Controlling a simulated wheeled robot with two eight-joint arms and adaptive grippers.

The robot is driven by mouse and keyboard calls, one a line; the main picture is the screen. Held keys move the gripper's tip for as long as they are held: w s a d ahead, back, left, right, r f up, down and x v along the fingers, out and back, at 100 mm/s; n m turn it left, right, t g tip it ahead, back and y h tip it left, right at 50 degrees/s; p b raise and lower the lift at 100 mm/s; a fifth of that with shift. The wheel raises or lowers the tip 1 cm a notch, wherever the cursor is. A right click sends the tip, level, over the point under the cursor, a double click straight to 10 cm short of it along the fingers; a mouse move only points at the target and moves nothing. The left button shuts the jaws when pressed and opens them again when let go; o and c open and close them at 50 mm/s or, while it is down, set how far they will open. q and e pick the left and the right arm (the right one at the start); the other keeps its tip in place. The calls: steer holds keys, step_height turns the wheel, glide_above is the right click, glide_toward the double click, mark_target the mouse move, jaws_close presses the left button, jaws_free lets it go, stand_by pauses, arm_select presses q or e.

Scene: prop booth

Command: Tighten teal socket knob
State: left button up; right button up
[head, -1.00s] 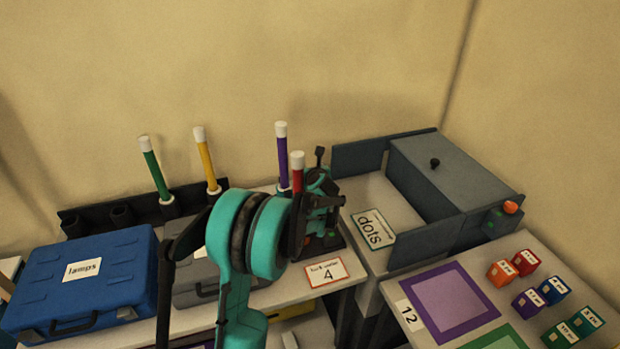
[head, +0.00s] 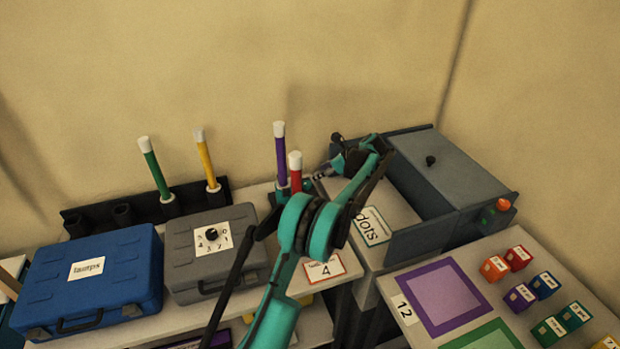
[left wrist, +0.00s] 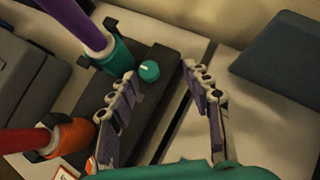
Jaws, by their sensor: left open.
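In the left wrist view, the teal knob (left wrist: 149,71) with a pale mark on top sits on a dark rack beside the teal socket (left wrist: 118,58). A purple tube (left wrist: 82,25) stands in that socket; it also shows in the head view (head: 280,155). My left gripper (left wrist: 158,70) is open, and the knob appears between its fingertips, nearer the left one. Whether they touch it I cannot tell. In the head view my left gripper (head: 328,160) is just right of the purple and red tubes, and the knob cannot be made out.
A red tube (head: 295,172) stands close by, in an orange socket (left wrist: 70,134). Green (head: 154,174) and yellow (head: 206,160) tubes stand farther left. A grey case (head: 185,240) and blue case (head: 120,295) lie in front. A grey machine (head: 450,170) stands at right.

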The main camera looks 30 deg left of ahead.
mark_target(307, 183)
arm_select(q)
steer(key=shift+n+g, duration=0.7)
steer(key=shift+g, duration=0.1)
steer(key=a+f+b, duration=0.1)
steer(key=s+a+f, duration=0.1)
steer(key=f, duration=0.1)
steer(key=a+f+b, duration=0.1)
steer(key=f, duration=0.1)
steer(key=shift+s+a+f+b, duration=0.25)
steer(key=shift+a+b, duration=0.05)
steer(key=shift+a, duration=0.05)
steer(key=shift+r, duration=0.1)
jaws_close()
